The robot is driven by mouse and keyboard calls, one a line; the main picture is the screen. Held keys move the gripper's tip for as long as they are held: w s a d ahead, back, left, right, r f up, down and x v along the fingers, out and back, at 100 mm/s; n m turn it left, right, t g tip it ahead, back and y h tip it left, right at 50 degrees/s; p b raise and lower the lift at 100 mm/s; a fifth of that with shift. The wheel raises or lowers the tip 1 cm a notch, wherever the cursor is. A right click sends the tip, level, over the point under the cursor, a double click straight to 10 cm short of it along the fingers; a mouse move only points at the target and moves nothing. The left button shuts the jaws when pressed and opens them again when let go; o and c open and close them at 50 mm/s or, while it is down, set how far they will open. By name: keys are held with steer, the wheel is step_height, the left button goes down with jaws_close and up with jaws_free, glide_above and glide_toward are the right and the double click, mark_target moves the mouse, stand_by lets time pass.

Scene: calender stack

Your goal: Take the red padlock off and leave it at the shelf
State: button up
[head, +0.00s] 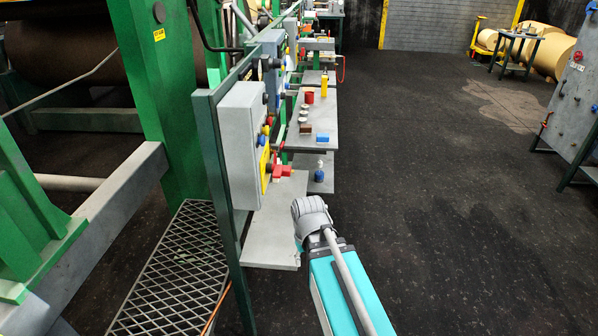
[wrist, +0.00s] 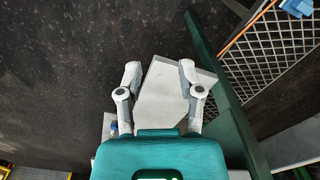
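A small red item (head: 282,171) shows in the head view at the lower front of the grey control box (head: 243,130), beside a yellow plate (head: 264,167). It may be the red padlock, but it is too small to tell its shape. The bare grey shelf (head: 268,228) is below the box. My gripper (head: 312,210) is at the shelf's right side, apart from the red item. In the wrist view my gripper (wrist: 159,72) is open and empty, with the grey shelf (wrist: 163,95) showing between and beyond its fingers. No red padlock shows in the wrist view.
A second shelf (head: 297,137) farther back carries several small jars, a yellow bottle (head: 324,84) and a blue block (head: 323,138). A blue object (head: 319,171) stands below it. A green post (head: 222,180) borders the near shelf. The dark floor (head: 450,200) on the right is clear.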

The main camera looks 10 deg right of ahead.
mark_target(287, 168)
steer(key=w+d+r+n+y+p, duration=0.1)
steer(key=w+d+r+n+p, duration=0.1)
steer(key=w, duration=0.7)
steer(key=w+d+r+n+y+p, duration=0.1)
steer(key=w+d+r+n+p, duration=0.2)
steer(key=w+n, duration=0.4)
steer(key=w+d+r+n+t+p, duration=0.1)
steer(key=w+r+n+p, duration=0.3)
steer(key=w, duration=0.6)
steer(key=shift+w+d+r+y, duration=0.4)
steer(key=shift+d+r, duration=0.25)
steer(key=shift+d, duration=0.1)
steer(key=shift+a, duration=0.2)
steer(key=shift+w+a, duration=0.4)
steer(key=shift+a, duration=0.6)
steer(key=shift+w+a, duration=0.35)
steer(key=shift+a, duration=0.7)
steer(key=shift+w+a, duration=0.4)
steer(key=shift+a, duration=0.6)
steer(key=shift+c, duration=0.3)
jaws_close()
